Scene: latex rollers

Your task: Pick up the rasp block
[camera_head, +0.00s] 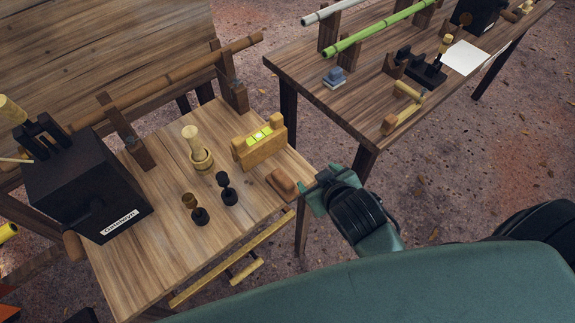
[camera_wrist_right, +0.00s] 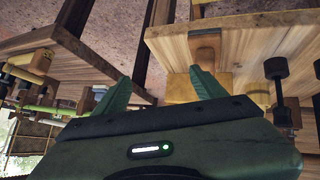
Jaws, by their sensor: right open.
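The rasp block is most likely the small brown rounded block (camera_head: 281,183) lying near the right edge of the near table (camera_head: 150,240); its surface detail is too small to confirm this. My right gripper (camera_head: 312,186) is just right of the block, by the table edge, and apart from it. In the right wrist view the brown block (camera_wrist_right: 205,46) shows beyond the fingertip on the right. The green fingers (camera_wrist_right: 160,88) are spread with nothing between them. My left gripper is not in view.
A wooden level with yellow vials (camera_head: 260,142) stands behind the block. A black box (camera_head: 85,185) is at far left. A second table (camera_head: 350,110) stands behind a floor gap.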

